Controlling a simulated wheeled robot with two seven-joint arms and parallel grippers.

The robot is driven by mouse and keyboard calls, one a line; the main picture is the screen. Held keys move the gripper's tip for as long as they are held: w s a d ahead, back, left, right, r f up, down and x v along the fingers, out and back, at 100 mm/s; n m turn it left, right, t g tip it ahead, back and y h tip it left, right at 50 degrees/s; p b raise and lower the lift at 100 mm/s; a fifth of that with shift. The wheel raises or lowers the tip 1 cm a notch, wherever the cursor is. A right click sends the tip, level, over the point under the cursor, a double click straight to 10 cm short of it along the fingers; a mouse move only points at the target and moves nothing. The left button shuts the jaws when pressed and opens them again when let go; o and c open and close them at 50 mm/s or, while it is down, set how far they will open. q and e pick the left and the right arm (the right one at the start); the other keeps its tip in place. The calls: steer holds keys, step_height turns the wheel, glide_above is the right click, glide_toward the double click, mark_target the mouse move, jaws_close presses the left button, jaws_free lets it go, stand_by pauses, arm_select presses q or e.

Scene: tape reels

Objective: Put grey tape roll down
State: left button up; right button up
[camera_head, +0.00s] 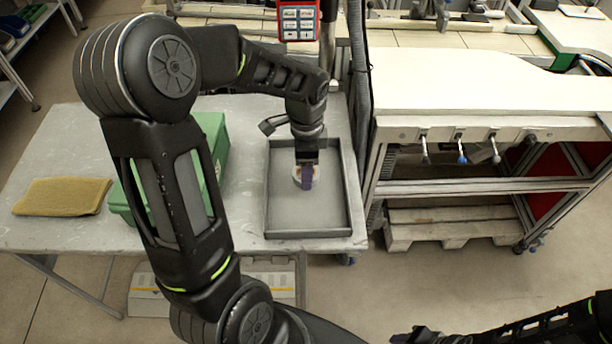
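The tape roll (297,181) looks pale grey with an orange-brown inner part. It is in the grey tray (271,205), toward the middle, and I cannot tell whether it touches the tray floor. My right gripper (414,336) is low at the bottom edge of the view, away from the table and partly cut off.
The tray stands at the right end of a grey table (60,140). A green bin (211,135) stands left of the tray, partly behind my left arm. A tan cloth (62,196) lies at the far left. A white workbench (470,85) stands to the right.

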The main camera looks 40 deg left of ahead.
arm_select(q)
steer(key=shift+f, duration=1.85)
steer(key=shift+f, duration=0.15)
steer(key=o, duration=1.3)
steer(key=shift+o, duration=0.2)
step_height(320, 180, up, 12)
steer(key=shift+r, duration=0.2)
